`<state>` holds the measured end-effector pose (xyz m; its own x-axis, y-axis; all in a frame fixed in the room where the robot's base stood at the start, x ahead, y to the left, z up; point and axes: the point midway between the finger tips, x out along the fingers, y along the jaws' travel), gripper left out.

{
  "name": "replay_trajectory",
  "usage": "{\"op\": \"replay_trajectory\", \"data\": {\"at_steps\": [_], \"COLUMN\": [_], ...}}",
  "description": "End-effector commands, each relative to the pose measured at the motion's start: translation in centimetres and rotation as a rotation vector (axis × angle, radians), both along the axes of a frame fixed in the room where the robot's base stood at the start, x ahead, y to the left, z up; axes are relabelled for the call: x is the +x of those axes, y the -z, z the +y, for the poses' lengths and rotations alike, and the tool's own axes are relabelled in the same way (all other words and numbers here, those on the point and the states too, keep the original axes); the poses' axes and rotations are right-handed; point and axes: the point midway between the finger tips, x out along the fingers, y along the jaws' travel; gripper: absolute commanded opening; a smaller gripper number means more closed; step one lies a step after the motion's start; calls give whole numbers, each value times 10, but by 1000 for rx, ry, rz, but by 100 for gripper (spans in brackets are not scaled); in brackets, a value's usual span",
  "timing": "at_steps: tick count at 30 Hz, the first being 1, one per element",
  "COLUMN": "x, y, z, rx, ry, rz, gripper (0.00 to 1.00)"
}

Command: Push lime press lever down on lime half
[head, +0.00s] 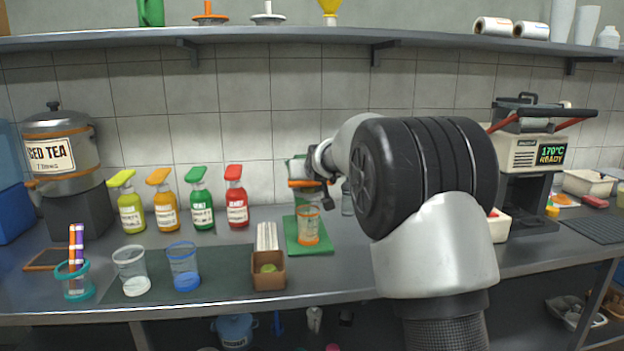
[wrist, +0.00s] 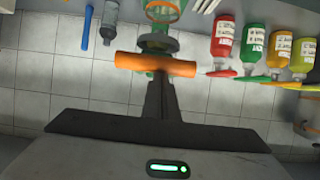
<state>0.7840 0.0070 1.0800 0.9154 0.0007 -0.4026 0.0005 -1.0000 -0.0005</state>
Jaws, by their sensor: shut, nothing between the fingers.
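The handle (head: 306,183) also shows just under my gripper (head: 326,172) in the head view. My gripper is shut and empty, close to the handle; I cannot tell whether they touch. I cannot see a lime half inside the press.
Several sauce bottles (head: 181,203) stand left of the press. A brown box (head: 268,282) with a green lime sits in front. Two clear cups (head: 184,268) stand on a dark mat at the front left. A shelf (head: 290,38) runs above.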

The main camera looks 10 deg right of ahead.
Motion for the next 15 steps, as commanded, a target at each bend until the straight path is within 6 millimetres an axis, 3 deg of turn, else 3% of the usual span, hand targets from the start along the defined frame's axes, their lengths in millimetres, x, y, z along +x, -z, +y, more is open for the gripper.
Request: {"op": "replay_trajectory", "data": {"at_steps": [1,11,15], "x": [-5,-7,-32], "y": [26,-44,-25], "z": [0,-1,0], "rx": [0,0,0], "ry": [1,0,-1], "rz": [56,-3,-1], "gripper": [0,0,0]}}
